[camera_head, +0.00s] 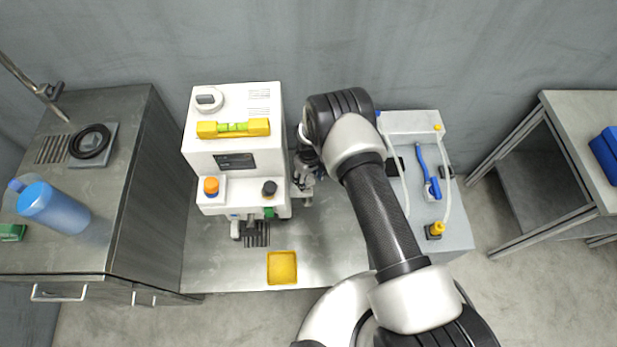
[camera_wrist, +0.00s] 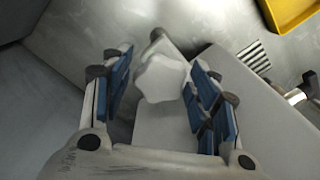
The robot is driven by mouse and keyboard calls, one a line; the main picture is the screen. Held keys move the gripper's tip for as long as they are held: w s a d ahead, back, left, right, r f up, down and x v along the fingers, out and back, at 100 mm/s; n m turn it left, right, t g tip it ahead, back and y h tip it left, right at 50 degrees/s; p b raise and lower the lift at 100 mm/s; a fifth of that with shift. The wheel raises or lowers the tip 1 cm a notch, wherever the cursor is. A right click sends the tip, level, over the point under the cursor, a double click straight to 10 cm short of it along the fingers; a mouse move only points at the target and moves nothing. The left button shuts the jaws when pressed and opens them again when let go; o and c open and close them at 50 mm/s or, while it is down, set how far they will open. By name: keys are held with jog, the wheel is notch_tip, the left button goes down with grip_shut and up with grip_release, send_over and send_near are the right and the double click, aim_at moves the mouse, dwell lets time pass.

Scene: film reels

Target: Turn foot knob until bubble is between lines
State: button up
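A white machine (camera_head: 235,155) stands on the metal bench. A yellow spirit level (camera_head: 259,127) with a green vial (camera_head: 233,127) lies on its top; the bubble's place between the lines is too small to tell. In the wrist view, a pale, lobed foot knob (camera_wrist: 162,79) sits between the blue-padded fingers of my gripper (camera_wrist: 160,68). The fingers stand apart on either side of it, with a gap at the left; contact at the right is unclear. In the head view my gripper (camera_head: 305,172) is at the machine's right side, partly hidden by my arm, and the knob is hidden.
A yellow tray (camera_head: 282,281) lies in front of the machine; its corner shows in the wrist view (camera_wrist: 283,25). Right of my arm is a pale unit with tubes, a blue-handled tool (camera_head: 424,170) and a yellow-topped fitting (camera_head: 436,229).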

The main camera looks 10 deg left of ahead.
aim_at(309, 179)
jog(key=shift+o, duration=0.8)
jog(key=shift+a+r, duration=0.1)
jog(key=shift+r, duration=0.25)
notch_tip(309, 179, up, 12)
jog(key=shift+f, duration=0.25)
jog(key=shift+w+r, duration=0.1)
